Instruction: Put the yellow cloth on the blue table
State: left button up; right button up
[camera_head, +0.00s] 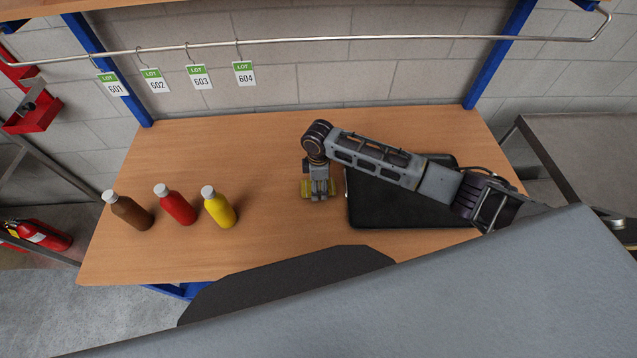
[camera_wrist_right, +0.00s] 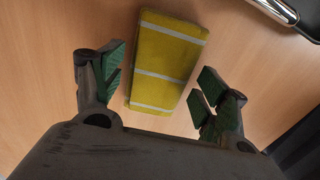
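The yellow cloth (camera_head: 306,188) lies on the wooden top of the table with the blue frame (camera_head: 260,140), mostly hidden by my right gripper in the head view. In the right wrist view the cloth (camera_wrist_right: 168,62) is a folded flat rectangle with pale stripes. My right gripper (camera_head: 320,192) points down over it. In the wrist view the fingers of this gripper (camera_wrist_right: 160,87) are spread wide on either side of the cloth's near end, with a gap on both sides. It is open and empty. My left gripper is not in view.
A black flat case (camera_head: 375,210) lies just right of the cloth, under my right arm. Brown (camera_head: 130,212), red (camera_head: 176,206) and yellow (camera_head: 218,208) bottles stand to the left. A rail with lot tags (camera_head: 243,73) spans the back. The tabletop behind the bottles is clear.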

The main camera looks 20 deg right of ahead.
jog(key=shift+r, duration=0.1)
dwell(0.3)
notch_tip(320, 180, up, 12)
jog(key=b, duration=0.1)
dwell(0.6)
jog(key=shift+r, duration=0.1)
